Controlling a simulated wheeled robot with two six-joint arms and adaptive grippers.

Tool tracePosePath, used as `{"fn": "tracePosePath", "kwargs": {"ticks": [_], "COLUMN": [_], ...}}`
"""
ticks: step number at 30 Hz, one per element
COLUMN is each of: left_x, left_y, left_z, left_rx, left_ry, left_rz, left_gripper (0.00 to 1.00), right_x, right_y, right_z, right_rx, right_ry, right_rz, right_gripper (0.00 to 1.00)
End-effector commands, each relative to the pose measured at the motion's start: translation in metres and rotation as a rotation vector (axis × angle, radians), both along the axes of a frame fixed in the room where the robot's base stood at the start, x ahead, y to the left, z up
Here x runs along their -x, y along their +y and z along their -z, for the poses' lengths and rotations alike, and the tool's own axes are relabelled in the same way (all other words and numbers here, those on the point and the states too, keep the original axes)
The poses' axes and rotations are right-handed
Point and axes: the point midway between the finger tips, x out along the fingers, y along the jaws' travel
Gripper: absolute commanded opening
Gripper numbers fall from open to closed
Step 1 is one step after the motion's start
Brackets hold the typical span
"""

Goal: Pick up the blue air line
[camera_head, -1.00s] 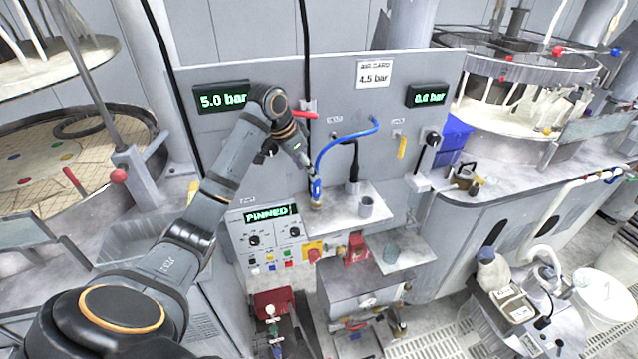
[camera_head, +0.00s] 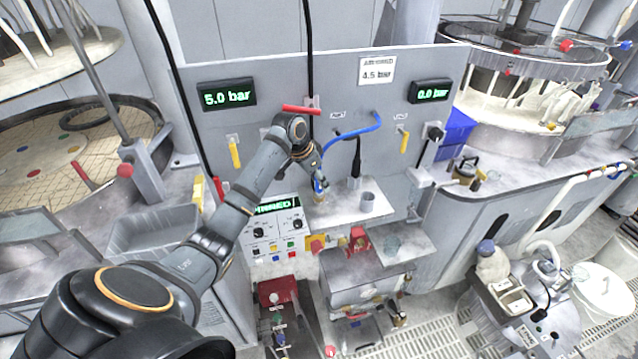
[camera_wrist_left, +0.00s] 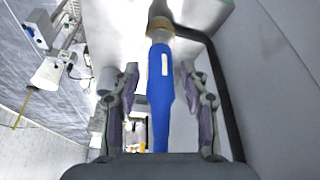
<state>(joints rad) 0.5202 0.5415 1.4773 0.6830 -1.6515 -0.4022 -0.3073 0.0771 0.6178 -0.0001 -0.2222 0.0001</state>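The blue air line (camera_head: 345,134) arcs from a port on the grey panel down to a blue connector above the small shelf. In the left wrist view the blue connector (camera_wrist_left: 160,100), with a pale label and a brass end, lies lengthwise between my left gripper's fingers. My left gripper (camera_head: 317,180) is at the connector in the head view and partly hides it. In the wrist view the left gripper (camera_wrist_left: 164,92) is open, with a visible gap between each finger and the connector. My right gripper is not in view.
A black-handled tool (camera_head: 355,165) stands just right of the air line. A red lever (camera_head: 300,109) sticks out above my wrist. A control box (camera_head: 275,235) sits below left.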

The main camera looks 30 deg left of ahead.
Motion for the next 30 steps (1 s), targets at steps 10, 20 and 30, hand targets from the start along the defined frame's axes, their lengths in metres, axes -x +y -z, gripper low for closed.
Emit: {"fn": "tracePosePath", "kwargs": {"ticks": [10, 20, 30], "left_x": [0.0, 0.0, 0.021], "left_y": [0.0, 0.0, -0.013], "left_z": [0.0, -0.003, -0.058], "left_rx": [0.0, 0.0, -0.005], "left_ry": [0.0, -0.001, -0.009], "left_rz": [0.0, 0.0, 0.003], "left_gripper": [0.0, 0.0, 0.0], "right_x": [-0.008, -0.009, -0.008], "right_y": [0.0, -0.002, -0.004], "right_z": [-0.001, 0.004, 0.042], "right_rx": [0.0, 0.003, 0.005], "right_ry": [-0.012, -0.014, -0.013], "right_rz": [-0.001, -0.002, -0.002], "right_gripper": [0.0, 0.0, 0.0]}}
